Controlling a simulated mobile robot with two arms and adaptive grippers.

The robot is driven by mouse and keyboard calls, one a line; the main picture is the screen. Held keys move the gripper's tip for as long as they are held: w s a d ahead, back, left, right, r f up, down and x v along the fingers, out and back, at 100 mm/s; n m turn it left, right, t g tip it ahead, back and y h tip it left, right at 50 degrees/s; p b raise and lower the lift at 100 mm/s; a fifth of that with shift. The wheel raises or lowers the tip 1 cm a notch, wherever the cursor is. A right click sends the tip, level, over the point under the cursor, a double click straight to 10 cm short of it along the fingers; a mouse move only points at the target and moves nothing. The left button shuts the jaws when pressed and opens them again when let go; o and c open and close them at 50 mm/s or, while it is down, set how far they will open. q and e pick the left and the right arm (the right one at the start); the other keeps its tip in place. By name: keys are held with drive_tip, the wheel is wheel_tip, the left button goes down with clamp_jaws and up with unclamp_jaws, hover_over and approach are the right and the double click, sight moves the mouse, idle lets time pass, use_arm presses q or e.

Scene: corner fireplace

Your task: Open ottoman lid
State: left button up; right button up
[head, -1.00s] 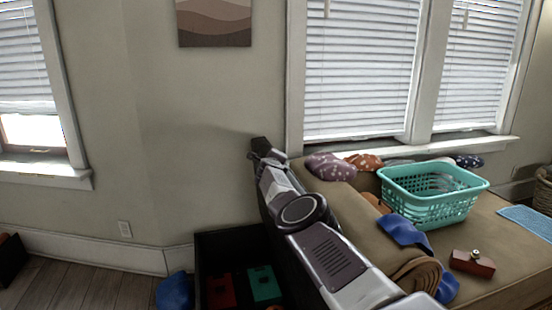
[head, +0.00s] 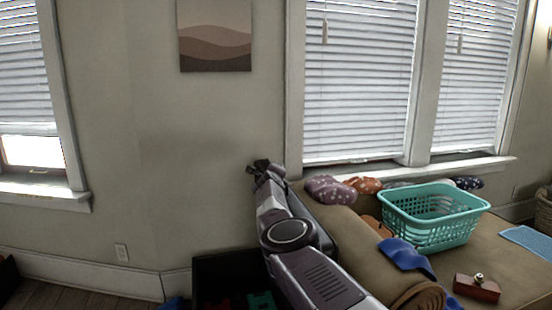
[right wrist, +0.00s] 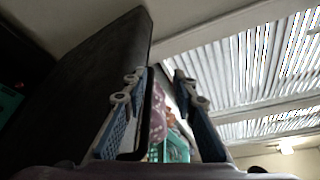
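The ottoman (head: 225,262) is a dark open box at the bottom of the head view, with red and green things inside. Its dark lid (head: 318,232) stands raised on the box's right side, partly hidden behind my right arm. In the right wrist view the lid (right wrist: 95,75) is a large dark tilted panel on the left. My right gripper (head: 262,166) is at the far end of the arm, by the lid's far end. In the wrist view its fingers (right wrist: 158,95) are apart, the left one overlapping the lid's edge; contact is unclear. My left gripper is not in view.
A tan sofa (head: 490,250) stands right of the ottoman, with a teal laundry basket (head: 432,228), patterned cushions (head: 330,189), a blue cloth (head: 405,254) and a red-brown block (head: 477,288) on it. Wall and windows are behind.

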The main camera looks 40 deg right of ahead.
wheel_tip(320, 180, up, 7)
drive_tip(key=shift+f, duration=0.2)
drive_tip(key=shift+s+d, duration=0.1)
idle(0.5)
